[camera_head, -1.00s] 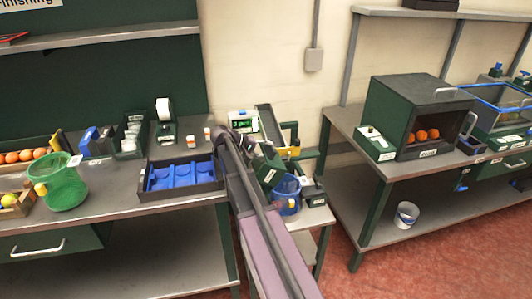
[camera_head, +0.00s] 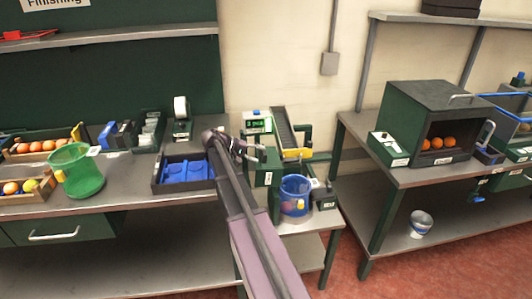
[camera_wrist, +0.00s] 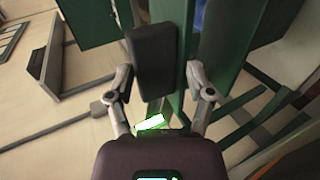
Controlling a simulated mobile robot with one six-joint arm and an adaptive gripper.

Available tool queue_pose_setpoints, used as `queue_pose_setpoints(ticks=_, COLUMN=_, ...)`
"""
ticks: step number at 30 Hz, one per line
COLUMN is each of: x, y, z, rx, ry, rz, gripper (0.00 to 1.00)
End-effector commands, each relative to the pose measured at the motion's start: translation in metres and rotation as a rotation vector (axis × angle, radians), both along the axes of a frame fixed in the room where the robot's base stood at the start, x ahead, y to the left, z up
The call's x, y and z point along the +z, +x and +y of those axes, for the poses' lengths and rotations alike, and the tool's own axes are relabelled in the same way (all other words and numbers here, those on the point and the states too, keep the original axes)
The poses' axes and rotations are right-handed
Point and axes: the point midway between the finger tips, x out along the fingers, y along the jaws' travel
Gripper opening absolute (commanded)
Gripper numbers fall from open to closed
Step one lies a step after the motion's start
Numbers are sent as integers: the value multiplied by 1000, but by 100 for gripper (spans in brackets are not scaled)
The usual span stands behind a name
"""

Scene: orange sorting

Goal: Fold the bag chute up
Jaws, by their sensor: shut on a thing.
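The bag chute (camera_head: 265,166) shows as a dark green panel standing roughly upright on the small bench, beside the blue mesh bucket (camera_head: 295,197). My gripper (camera_head: 250,150) is at the panel's upper part, with my arm reaching up from below. The chute's lower end and hinge are not clear.
A sloped conveyor (camera_head: 286,130) and a green display box (camera_head: 257,122) stand behind. A blue tray (camera_head: 183,185) and a green basket (camera_head: 76,170) are on the left bench. A dark green oven-like box (camera_head: 428,122) stands on the right bench.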

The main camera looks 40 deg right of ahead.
Motion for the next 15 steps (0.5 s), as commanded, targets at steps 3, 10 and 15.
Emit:
queue_pose_setpoints(ticks=3, x=-12, y=-2, z=5, rx=-15, ry=20, rz=-5, gripper=13)
queue_pose_setpoints(ticks=10, x=-16, y=1, z=10, rx=-21, ry=20, rz=-5, gripper=24)
queue_pose_setpoints(ticks=15, x=-17, y=2, z=11, rx=-21, ry=20, rz=-5, gripper=26)
